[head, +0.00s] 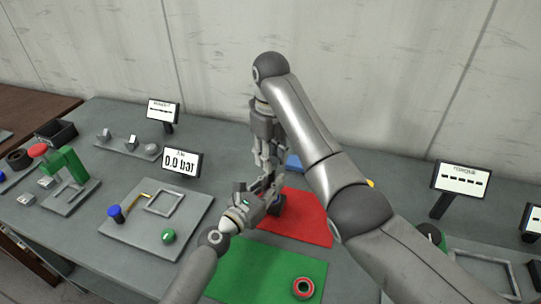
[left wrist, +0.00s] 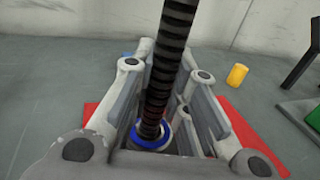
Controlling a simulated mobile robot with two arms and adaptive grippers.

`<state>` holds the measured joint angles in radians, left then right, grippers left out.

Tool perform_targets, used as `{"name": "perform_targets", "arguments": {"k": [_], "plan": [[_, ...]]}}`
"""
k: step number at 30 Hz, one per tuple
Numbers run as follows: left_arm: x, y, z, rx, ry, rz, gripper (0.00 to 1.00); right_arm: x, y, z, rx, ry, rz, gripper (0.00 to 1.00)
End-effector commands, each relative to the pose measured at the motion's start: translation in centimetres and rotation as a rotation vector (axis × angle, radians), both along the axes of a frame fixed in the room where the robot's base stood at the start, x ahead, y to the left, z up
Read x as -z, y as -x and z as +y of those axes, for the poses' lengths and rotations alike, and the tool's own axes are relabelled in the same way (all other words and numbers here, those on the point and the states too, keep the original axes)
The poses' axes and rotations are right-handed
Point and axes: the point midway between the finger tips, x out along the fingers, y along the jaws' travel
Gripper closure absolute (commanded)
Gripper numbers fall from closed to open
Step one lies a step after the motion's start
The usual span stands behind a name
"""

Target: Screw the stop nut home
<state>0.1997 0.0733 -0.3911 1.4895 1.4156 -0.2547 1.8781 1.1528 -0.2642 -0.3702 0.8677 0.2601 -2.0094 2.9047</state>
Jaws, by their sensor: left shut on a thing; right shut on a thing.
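The screw jack's dark base (head: 279,204) stands on a red mat (head: 305,222). In the left wrist view its dark threaded spindle (left wrist: 165,65) rises from a blue collar (left wrist: 152,143). My left gripper (head: 268,190) comes in low from the side and is shut on the jack body around this collar. My right gripper (head: 264,162) points down just above the left one and is shut; what it holds is hidden by its fingers. A red ring with a dark centre (head: 303,288) lies on the green mat (head: 245,284). I cannot tell which part is the stop nut.
A display reading 0.0 bar (head: 181,163) stands behind a grey plate with a frame, a blue knob (head: 115,212) and a green ball (head: 168,236).

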Motion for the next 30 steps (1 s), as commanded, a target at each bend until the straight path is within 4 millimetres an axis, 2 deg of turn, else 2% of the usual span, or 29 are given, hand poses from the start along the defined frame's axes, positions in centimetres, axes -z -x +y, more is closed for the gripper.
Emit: {"name": "perform_targets", "arguments": {"k": [2, 3, 7, 16, 20, 24, 30], "plan": [[0.1, 0.0, 0.1, -0.003, 0.000, 0.001, 1.00, -0.1, -0.2, -0.2, 0.004, 0.004, -0.006, 0.90], [0.1, 0.0, 0.1, -0.003, 0.000, 0.001, 1.00, -0.1, -0.2, -0.2, 0.003, 0.004, -0.006, 0.65], [0.1, 0.0, 0.2, -0.003, 0.000, 0.001, 1.00, -0.1, -0.1, -0.2, 0.002, 0.003, -0.004, 0.48], [0.1, 0.0, 0.1, -0.002, -0.001, 0.001, 1.00, -0.1, -0.1, 0.0, -0.005, -0.001, -0.004, 0.48], [0.1, 0.0, 0.1, -0.002, -0.001, 0.002, 1.00, -1.1, -0.9, 0.8, -0.067, -0.030, -0.055, 0.48], [0.1, 0.0, 0.1, -0.002, -0.001, 0.001, 1.00, -2.4, -1.8, 1.8, -0.243, -0.054, -0.120, 0.48], [0.1, 0.0, 0.1, -0.001, -0.001, 0.001, 1.00, -3.2, -1.8, 2.0, -0.600, -0.033, -0.133, 0.48]]}}
